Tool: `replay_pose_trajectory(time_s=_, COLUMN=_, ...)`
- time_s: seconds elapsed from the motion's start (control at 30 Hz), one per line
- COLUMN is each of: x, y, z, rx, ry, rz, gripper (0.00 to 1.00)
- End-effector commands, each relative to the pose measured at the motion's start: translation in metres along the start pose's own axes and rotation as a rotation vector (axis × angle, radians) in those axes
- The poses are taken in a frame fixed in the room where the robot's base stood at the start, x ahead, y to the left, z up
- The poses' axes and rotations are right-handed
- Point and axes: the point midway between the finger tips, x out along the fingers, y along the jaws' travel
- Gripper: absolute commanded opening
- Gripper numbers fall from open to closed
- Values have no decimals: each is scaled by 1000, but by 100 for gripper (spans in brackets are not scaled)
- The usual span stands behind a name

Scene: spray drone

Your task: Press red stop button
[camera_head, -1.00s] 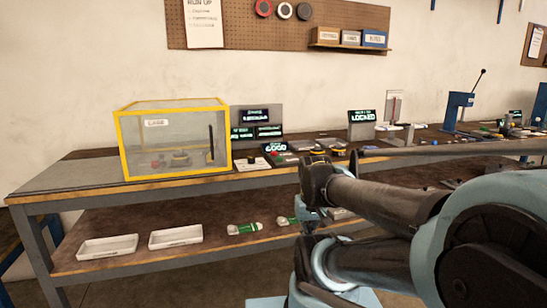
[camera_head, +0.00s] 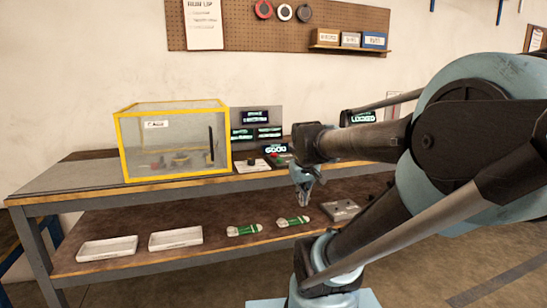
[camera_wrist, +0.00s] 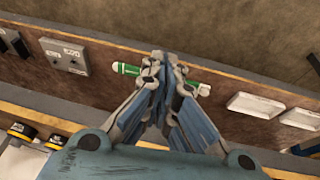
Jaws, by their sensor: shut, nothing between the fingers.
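In the head view a small console with a green-lit display (camera_head: 276,149) stands on the bench top, right of the yellow-framed cage. Small red and green spots show just below the display, too small to tell which is a stop button. A reddish spot (camera_head: 158,161) also shows dimly inside the cage. My gripper (camera_head: 304,202) hangs pointing down in front of the bench edge, lower than the console and right of it. It is shut and empty. In the wrist view my gripper (camera_wrist: 165,57) has its fingertips together above the lower shelf. No red button shows there.
The yellow-framed cage (camera_head: 174,178) stands on the bench top. The lower shelf holds two white trays (camera_head: 108,248), green-and-white items (camera_head: 243,230) and a grey panel (camera_head: 341,210). My arm hides the bench's right part.

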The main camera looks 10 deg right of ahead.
Motion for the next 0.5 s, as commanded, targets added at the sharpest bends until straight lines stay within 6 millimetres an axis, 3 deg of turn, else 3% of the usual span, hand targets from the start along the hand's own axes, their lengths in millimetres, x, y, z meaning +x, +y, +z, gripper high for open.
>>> replay_pose_trajectory(time_s=0.03, x=-4, y=3, z=-18, rx=-17, ry=15, rz=6, gripper=0)
replay_pose_trajectory(time_s=0.5, x=-29, y=22, z=-169, rx=-183, ry=158, rz=82, gripper=0)
